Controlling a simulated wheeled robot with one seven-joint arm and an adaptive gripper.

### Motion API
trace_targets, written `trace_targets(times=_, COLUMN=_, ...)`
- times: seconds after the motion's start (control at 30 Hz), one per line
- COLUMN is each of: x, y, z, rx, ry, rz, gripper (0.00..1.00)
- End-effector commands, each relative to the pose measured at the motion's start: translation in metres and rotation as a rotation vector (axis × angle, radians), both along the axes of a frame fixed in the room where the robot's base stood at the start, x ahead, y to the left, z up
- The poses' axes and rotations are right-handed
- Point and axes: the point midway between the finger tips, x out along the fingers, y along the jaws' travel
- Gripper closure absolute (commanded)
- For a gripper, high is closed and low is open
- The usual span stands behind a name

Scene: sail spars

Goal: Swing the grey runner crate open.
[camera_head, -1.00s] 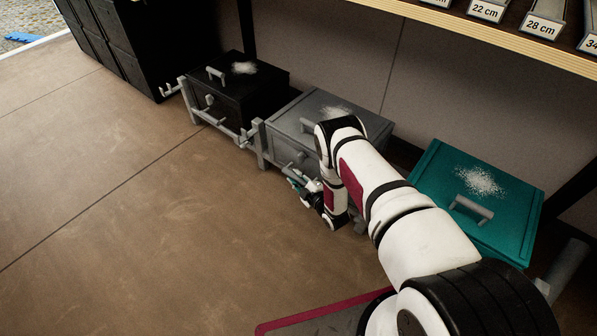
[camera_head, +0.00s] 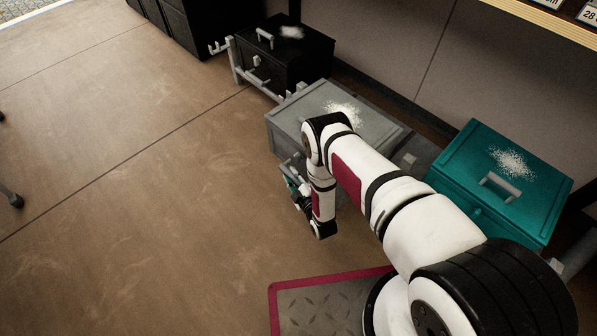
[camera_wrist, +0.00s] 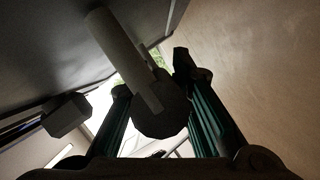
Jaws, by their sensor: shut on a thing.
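The grey runner crate (camera_head: 300,112) stands between the black and teal crates in the head view. It sits out of line with them, its near side pushed forward over the floor. White powder lies on its lid. My gripper (camera_head: 296,188) is low at the crate's front, partly hidden by my arm. In the wrist view my gripper (camera_wrist: 163,88) has its teal fingers either side of a grey bar (camera_wrist: 118,48) with a dark rounded end. The jaws are shut on this bar. A faceted knob (camera_wrist: 66,115) shows to the left, beside the crate's dark face.
The black crate (camera_head: 284,62) stands behind, with a grey rail frame (camera_head: 237,68) before it. The teal crate (camera_head: 470,165) stands to the right. A red-edged tread plate (camera_head: 318,305) lies near my base. The brown floor to the left is open.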

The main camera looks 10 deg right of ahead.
Motion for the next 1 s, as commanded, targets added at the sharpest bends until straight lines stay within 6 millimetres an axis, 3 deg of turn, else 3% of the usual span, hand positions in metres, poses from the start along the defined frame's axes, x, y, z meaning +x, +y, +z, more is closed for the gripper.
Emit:
trace_targets(times=0.23, x=-0.0097, y=0.0108, z=-0.0009, rx=0.0, ry=0.004, rz=0.0, gripper=1.0)
trace_targets(times=0.67, x=-0.011, y=0.0126, z=-0.0013, rx=0.0, ry=0.004, rz=0.0, gripper=1.0)
trace_targets(times=0.7, x=-0.011, y=0.0126, z=-0.0013, rx=0.0, ry=0.004, rz=0.0, gripper=0.71)
trace_targets(times=0.77, x=-0.0109, y=0.0127, z=-0.0011, rx=0.0, ry=0.004, rz=0.0, gripper=0.6)
trace_targets(times=1.0, x=-0.01, y=0.0128, z=-0.0006, rx=0.0, ry=0.002, rz=-0.001, gripper=0.6)
